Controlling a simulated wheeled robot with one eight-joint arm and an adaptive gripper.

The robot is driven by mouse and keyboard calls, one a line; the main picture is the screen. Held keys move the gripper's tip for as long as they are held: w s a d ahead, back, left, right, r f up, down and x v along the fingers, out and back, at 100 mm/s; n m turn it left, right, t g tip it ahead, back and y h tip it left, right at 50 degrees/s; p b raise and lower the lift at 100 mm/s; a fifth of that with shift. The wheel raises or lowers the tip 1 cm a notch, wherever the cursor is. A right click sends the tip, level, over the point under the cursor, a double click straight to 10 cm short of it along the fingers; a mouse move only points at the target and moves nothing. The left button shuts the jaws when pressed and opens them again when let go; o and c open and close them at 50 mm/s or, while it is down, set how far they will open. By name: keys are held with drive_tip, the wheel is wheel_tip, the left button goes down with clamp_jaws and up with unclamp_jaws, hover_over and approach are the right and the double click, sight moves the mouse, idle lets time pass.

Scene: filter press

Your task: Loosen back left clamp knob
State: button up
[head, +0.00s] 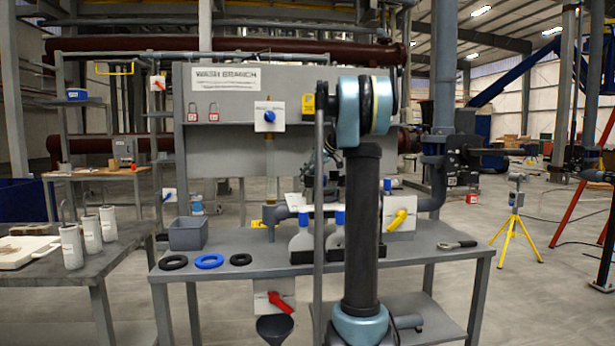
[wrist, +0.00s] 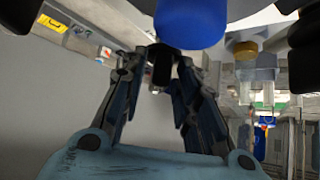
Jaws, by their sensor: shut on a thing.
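The press (head: 302,247) stands on the grey bench, with a white top plate, pale bodies on dark feet and blue knobs (head: 303,218) on its near side. My arm covers much of it. In the head view my gripper is mostly hidden behind my arm, above the press. I cannot tell from the pictures whether the knob has turned.
On the bench lie black and blue rings (head: 209,261), a grey bin (head: 188,233) and a wrench (head: 457,245). A yellow-handled valve (head: 398,219) stands right of the press. The "Wash Branch" panel (head: 228,145) rises behind. A side table (head: 60,285) is at left.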

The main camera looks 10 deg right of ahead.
drive_tip(key=shift+m, duration=0.3)
drive_tip(key=m+h, duration=0.1)
drive_tip(key=m+t+h, duration=0.1)
drive_tip(key=shift+s+a+m+t, duration=0.15)
drive_tip(key=shift+a+m+t, duration=0.15)
drive_tip(key=m+h, duration=0.2)
drive_tip(key=m, duration=0.1)
drive_tip(key=m+t+h, duration=0.1)
drive_tip(key=m+h, duration=0.1)
drive_tip(key=shift+a, duration=0.35)
drive_tip(key=m+h, duration=0.1)
drive_tip(key=m, duration=0.1)
drive_tip(key=m+h, duration=0.2)
drive_tip(key=shift+a, duration=0.3)
drive_tip(key=shift+a+m+g+h, duration=0.15)
drive_tip(key=shift+m+g+h, duration=0.95)
drive_tip(key=shift+m, duration=0.8)
drive_tip(key=shift+h, duration=0.4)
drive_tip(key=o, duration=0.7)
drive_tip(key=shift+w+f, duration=0.1)
drive_tip(key=shift+w, duration=0.1)
